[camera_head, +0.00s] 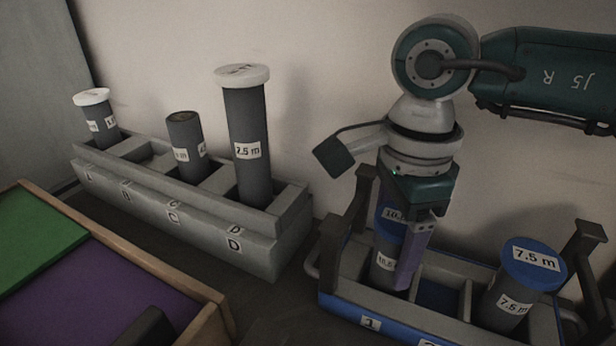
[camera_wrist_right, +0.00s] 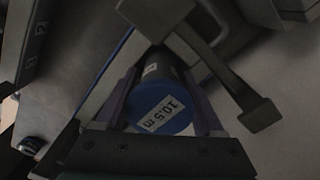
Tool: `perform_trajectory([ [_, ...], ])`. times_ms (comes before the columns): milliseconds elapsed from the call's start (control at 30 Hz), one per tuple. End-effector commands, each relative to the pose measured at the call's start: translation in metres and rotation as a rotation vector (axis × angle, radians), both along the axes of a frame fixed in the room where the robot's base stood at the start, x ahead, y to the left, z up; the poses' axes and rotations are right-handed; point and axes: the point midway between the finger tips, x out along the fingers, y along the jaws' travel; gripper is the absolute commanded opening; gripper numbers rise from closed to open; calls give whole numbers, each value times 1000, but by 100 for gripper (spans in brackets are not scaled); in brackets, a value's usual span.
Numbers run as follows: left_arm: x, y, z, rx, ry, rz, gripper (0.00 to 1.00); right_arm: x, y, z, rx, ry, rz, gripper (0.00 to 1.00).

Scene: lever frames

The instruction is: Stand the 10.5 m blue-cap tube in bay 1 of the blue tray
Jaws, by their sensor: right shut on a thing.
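The 10.5 m blue-cap tube (camera_head: 385,262) has a dark grey body. It stands roughly upright in bay 1 of the blue tray (camera_head: 345,306), at the tray's left end; its bottom is hidden, so I cannot tell whether it rests on the floor. My right gripper (camera_head: 401,250) comes down from above and is shut on the tube near its cap. In the right wrist view the blue cap (camera_wrist_right: 165,112) with its 10.5 m label sits between the purple fingers. My left gripper is not in view.
A 7.5 m blue-cap tube (camera_head: 530,270) stands in the blue tray's right part; the middle bay is empty. Dark handle posts (camera_head: 580,248) rise at the tray's ends. A grey rack (camera_head: 180,215) with several tubes stands left. A wooden-edged green and purple box (camera_head: 130,262) lies front left.

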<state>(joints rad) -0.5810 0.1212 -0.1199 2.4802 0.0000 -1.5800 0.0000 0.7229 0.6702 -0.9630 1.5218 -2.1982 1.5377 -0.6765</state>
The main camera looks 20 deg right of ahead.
Motion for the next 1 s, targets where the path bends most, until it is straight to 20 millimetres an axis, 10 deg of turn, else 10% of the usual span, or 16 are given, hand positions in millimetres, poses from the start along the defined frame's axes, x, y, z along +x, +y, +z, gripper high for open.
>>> perform_trajectory([
  [67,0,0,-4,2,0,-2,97,0,0,-4,0,-1,0,0],
  [100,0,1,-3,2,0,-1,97,0,0,-2,0,0,0,74],
  [300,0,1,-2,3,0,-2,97,0,0,-2,0,0,0,97],
  [700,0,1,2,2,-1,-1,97,1,0,8,1,-2,0,100],
  [1000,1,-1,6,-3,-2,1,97,2,0,72,1,-6,0,100],
])
